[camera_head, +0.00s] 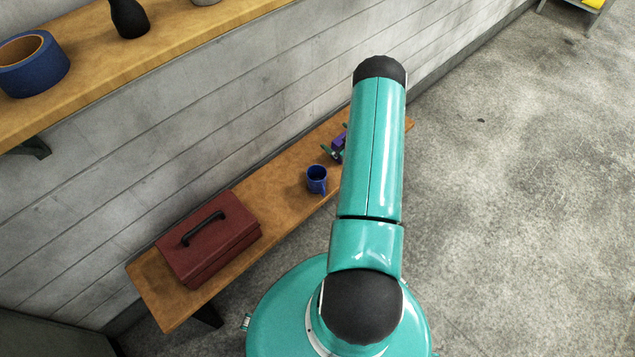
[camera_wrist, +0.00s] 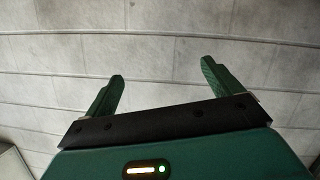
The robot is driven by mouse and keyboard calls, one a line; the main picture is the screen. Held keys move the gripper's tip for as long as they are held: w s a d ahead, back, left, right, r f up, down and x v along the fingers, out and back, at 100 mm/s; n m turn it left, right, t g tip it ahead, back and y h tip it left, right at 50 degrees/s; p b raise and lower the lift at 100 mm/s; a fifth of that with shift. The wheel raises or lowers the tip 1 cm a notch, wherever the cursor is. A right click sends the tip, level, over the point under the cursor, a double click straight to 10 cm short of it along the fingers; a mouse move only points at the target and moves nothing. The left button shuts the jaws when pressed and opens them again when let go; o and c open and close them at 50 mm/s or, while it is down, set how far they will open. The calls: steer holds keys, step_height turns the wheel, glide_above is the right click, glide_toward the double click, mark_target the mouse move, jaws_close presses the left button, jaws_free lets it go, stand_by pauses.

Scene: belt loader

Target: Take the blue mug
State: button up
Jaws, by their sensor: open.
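The blue mug (camera_head: 316,179) stands upright on a low wooden bench (camera_head: 285,195), just left of my teal arm in the head view. Its handle points toward the bench's front edge. The wrist view shows my gripper (camera_wrist: 160,85) open and empty, its two green fingers spread apart, facing a pale block wall. The mug is not in the wrist view. In the head view my arm hides most of the gripper; only a small green part shows beside the arm, past the mug.
A dark red toolbox (camera_head: 208,240) with a black handle sits on the bench left of the mug. A purple object (camera_head: 338,143) lies beyond the mug, partly hidden by my arm. An upper shelf (camera_head: 180,35) holds a blue tape roll (camera_head: 30,75) and dark vase (camera_head: 129,18).

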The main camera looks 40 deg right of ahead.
steer(key=s+a+f+t+y, duration=0.1)
steer(key=s+a+f, duration=0.1)
steer(key=s+f, duration=0.5)
steer(key=m+t+y, duration=0.1)
steer(key=m+t, duration=0.1)
steer(key=t, duration=0.1)
glide_toward(324, 180)
steer(key=w, duration=0.6)
steer(key=shift+a, duration=0.15)
steer(key=w, duration=0.5)
steer(key=shift+w+a+r, duration=0.15)
steer(key=shift+a+r, duration=0.05)
steer(key=c, duration=1.3)
steer(key=shift+r, duration=0.1)
